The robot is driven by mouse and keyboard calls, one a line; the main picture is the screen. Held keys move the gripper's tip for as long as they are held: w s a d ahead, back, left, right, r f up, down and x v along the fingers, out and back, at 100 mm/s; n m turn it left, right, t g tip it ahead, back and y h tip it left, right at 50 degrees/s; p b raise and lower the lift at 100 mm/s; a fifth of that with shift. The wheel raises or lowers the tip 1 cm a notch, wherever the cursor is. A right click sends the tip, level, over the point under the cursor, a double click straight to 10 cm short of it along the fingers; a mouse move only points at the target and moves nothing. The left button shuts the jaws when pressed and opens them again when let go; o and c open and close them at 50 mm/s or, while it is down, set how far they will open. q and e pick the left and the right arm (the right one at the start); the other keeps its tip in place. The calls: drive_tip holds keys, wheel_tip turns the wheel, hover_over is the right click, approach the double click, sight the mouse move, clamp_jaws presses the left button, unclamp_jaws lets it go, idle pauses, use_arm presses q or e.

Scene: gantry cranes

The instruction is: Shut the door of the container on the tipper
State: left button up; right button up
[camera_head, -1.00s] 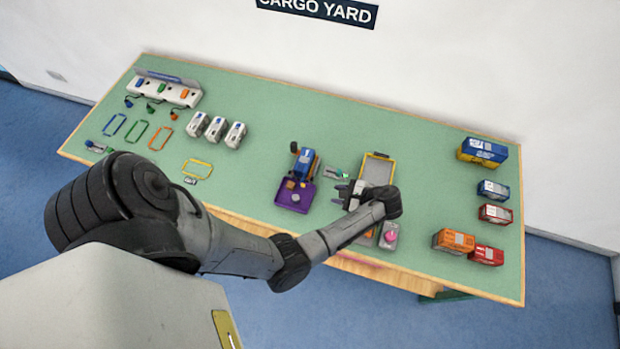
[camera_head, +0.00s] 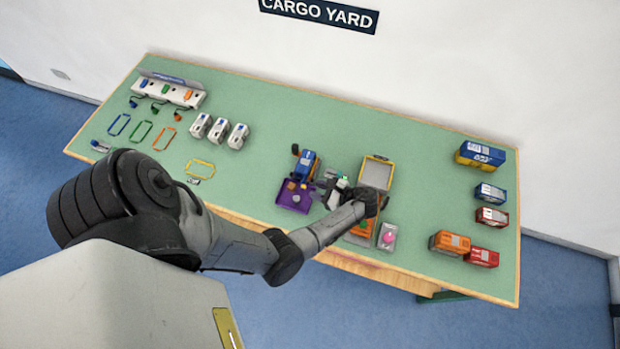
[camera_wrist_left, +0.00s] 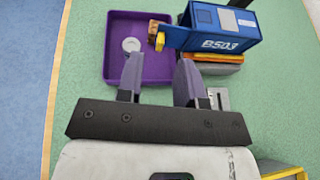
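A blue container (camera_head: 307,164) sits on the tipper behind a purple tray (camera_head: 294,205). In the left wrist view the container (camera_wrist_left: 228,28) is at upper right, with orange and grey tipper parts (camera_wrist_left: 218,64) under it. A blue panel (camera_wrist_left: 176,38), apparently its open door, juts left over the tray (camera_wrist_left: 112,68). A brown and yellow piece (camera_wrist_left: 158,35) is at the panel's end. My left gripper (camera_head: 335,190) is right of the tray. In its wrist view the fingers (camera_wrist_left: 160,75) are apart with nothing between them, pointing toward the tray and container. My right gripper is out of view.
A white disc (camera_wrist_left: 131,45) lies in the purple tray. A yellow-framed tray (camera_head: 376,174) and a grey tray with a pink item (camera_head: 387,237) are right of my gripper. Several containers (camera_head: 482,154) stand far right.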

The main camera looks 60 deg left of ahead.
use_arm(q)
drive_tip(key=shift+x, duration=1.8)
drive_tip(key=shift+c, duration=0.3)
clamp_jaws()
